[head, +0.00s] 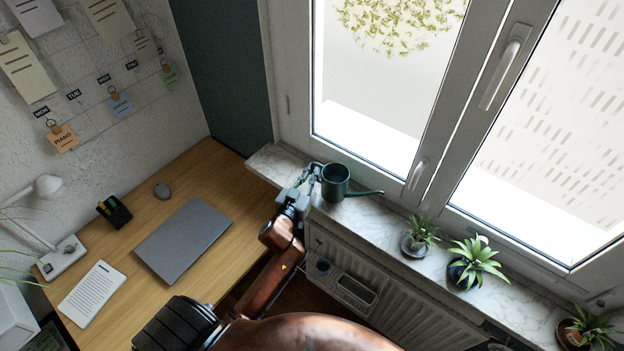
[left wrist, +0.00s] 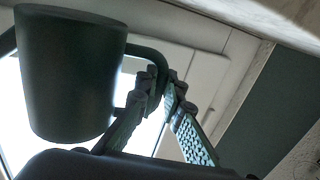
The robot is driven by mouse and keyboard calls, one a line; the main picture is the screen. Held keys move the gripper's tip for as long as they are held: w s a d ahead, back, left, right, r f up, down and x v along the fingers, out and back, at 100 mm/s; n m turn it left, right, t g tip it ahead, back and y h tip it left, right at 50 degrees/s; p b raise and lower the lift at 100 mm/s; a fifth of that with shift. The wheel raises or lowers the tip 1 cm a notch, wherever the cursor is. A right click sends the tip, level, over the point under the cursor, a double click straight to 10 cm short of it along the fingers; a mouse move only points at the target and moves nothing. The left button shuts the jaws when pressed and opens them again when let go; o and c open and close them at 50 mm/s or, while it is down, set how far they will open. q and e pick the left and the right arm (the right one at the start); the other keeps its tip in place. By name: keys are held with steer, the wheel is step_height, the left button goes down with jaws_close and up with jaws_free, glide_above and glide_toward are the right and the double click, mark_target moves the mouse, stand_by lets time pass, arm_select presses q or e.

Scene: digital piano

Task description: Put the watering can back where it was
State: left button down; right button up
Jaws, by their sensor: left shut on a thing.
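The dark green watering can (head: 336,183) is upright at the left part of the marble windowsill, its thin spout pointing right. From the head view I cannot tell whether its base touches the sill. My left gripper (head: 313,172) is on its left side, shut on the handle. In the left wrist view the can's body (left wrist: 70,75) fills the left side, and the fingers of my left gripper (left wrist: 162,88) close around its curved handle. My right gripper is not in view.
The windowsill (head: 375,217) has free room right of the can, up to a small potted plant (head: 421,235) and a larger one (head: 474,262). The window handle (head: 420,174) is behind. A desk with a laptop (head: 183,240) is at left; a radiator (head: 390,297) is below the sill.

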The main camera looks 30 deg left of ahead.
arm_select(q)
steer(key=shift+w+a+f, duration=0.2)
steer(key=shift+f, duration=0.35)
step_height(320, 180, down, 3)
steer(key=shift+r+b, duration=0.15)
steer(key=shift+b, duration=0.25)
steer(key=shift+r, duration=0.1)
steer(key=c, duration=2.5)
jaws_free()
steer(key=shift+f, duration=0.25)
steer(key=shift+c, duration=0.2)
steer(key=o, duration=0.5)
steer(key=shift+c, duration=0.2)
steer(key=shift+r, duration=0.1)
steer(key=shift+r, duration=0.2)
steer(key=s+d, duration=0.2)
steer(key=s, duration=1)
